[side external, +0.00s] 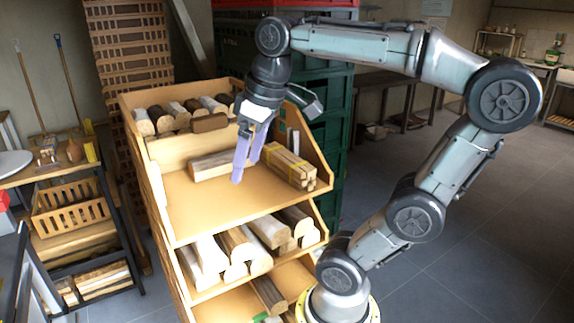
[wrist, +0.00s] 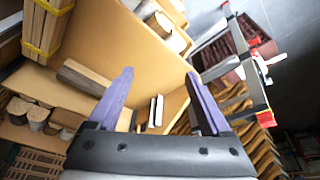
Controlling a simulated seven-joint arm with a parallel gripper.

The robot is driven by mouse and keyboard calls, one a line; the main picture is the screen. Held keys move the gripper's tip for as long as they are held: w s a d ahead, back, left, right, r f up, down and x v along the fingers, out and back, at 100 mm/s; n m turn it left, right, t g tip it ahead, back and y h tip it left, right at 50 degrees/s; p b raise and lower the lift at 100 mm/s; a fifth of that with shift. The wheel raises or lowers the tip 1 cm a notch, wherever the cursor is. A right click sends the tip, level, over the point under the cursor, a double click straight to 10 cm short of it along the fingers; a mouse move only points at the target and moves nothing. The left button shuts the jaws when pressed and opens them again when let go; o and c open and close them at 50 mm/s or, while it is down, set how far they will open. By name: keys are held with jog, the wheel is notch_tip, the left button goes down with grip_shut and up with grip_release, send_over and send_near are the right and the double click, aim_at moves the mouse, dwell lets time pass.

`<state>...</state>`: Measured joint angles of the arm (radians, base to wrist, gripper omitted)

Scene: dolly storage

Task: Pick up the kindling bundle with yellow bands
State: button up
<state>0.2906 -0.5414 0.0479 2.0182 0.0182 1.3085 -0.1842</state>
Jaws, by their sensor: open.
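The kindling bundle with yellow bands (side external: 290,166) lies on the right part of the dolly's open upper shelf (side external: 205,212), against the side panel. In the wrist view the bundle (wrist: 45,30) shows at the upper left, cut off by the frame edge, with its yellow bands visible. My gripper (side external: 246,168) is open and empty, fingers pointing down above the shelf, to the left of the bundle and apart from it. In the wrist view nothing lies between the purple fingertips (wrist: 159,76).
A piece of wood (side external: 211,166) lies on the same shelf, left of my fingers. Several logs (side external: 180,112) fill the top rear compartment, and more logs (side external: 235,250) fill the lower shelf. Dark green crates (side external: 330,110) stand behind right. The shelf's front area is clear.

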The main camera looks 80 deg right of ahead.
jog(key=w+d+r+m+g, duration=0.1)
jog(key=d+r+m, duration=0.15)
jog(key=d, duration=0.45)
jog(key=m+g, duration=0.2)
jog(key=m, duration=0.3)
send_near(287, 155)
jog(key=f, duration=0.5)
jog(key=shift+w+d+f, duration=0.1)
jog(key=shift+w+f, duration=0.1)
jog(key=shift+w, duration=0.1)
jog(key=shift+d+f, duration=0.2)
jog(key=shift+f, duration=2.45)
jog(key=shift+c, duration=0.3)
grip_shut()
